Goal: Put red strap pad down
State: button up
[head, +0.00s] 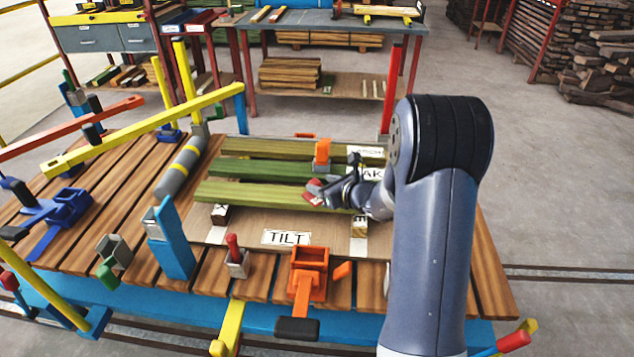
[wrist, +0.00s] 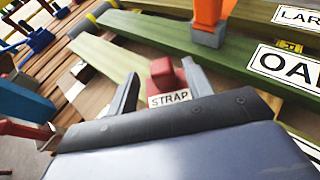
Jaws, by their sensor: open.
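The red strap pad (wrist: 163,70), a small red block with a knob and a white STRAP label (wrist: 169,98), sits between the two fingers of my gripper (wrist: 159,78) in the wrist view. The fingers stand apart on either side of it, and the gripper is open. In the head view the pad (head: 312,188) shows as a red patch at my gripper (head: 322,193), over the front pale green board (head: 250,193). The pad's underside is hidden, so I cannot tell whether it rests flat on the board.
An orange clamp piece (head: 322,152) stands on the boards behind the gripper. A TILT label (head: 286,238), a red-handled block (head: 235,255) and an orange box fixture (head: 309,272) are in front. A grey cylinder (head: 180,168) and a yellow bar (head: 145,128) are to the left.

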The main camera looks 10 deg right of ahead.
jog(key=v, duration=0.8)
jog(key=shift+s, duration=0.3)
